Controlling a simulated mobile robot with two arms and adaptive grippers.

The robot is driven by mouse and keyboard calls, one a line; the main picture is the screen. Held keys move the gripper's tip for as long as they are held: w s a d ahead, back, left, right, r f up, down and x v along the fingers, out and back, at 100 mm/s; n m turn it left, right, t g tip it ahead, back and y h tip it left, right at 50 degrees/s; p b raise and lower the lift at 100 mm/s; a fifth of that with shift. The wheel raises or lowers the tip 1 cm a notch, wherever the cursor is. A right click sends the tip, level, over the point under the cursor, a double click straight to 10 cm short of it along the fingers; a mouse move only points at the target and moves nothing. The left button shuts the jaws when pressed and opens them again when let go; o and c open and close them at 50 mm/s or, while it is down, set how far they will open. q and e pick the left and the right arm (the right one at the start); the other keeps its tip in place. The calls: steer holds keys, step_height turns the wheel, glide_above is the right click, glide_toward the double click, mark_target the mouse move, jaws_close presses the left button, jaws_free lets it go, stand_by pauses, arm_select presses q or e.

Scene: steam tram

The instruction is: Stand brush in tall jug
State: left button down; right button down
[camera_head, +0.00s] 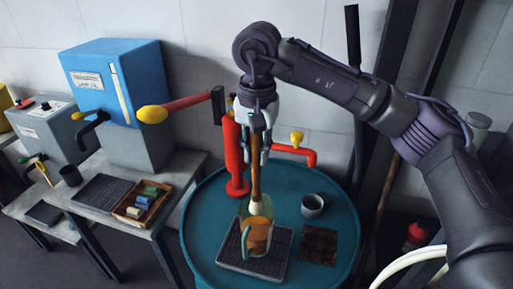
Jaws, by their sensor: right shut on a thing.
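My right gripper (260,152) points down over the round teal table and is shut on the brush. The brush has a long brown handle (256,182) hanging upright below the fingers, with a pale head (258,208) at its lower end. An orange jug with a looped handle (257,238) stands directly below on a dark ribbed tray (280,262). The pale head is at the jug's mouth; I cannot tell how far inside it is. My left gripper is not in view.
A red cylinder (236,165) and red pipe with yellow knob (300,150) stand behind. A grey mug (312,205) and brown mat (319,245) lie right. At left, a bench holds a blue box (112,80) and a wooden tray of small blocks (129,212).

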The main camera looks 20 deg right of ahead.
mark_target(256, 192)
step_height(256, 192, down, 2)
steer(key=shift+f+b, duration=0.25)
steer(key=shift+b, duration=0.55)
step_height(256, 192, down, 3)
steer(key=shift+r+b, duration=0.15)
steer(key=shift+b, duration=0.9)
steer(key=shift+f+b, duration=1.35)
steer(key=shift+f, duration=0.35)
steer(key=c, duration=1)
jaws_free()
steer(key=shift+o, duration=0.2)
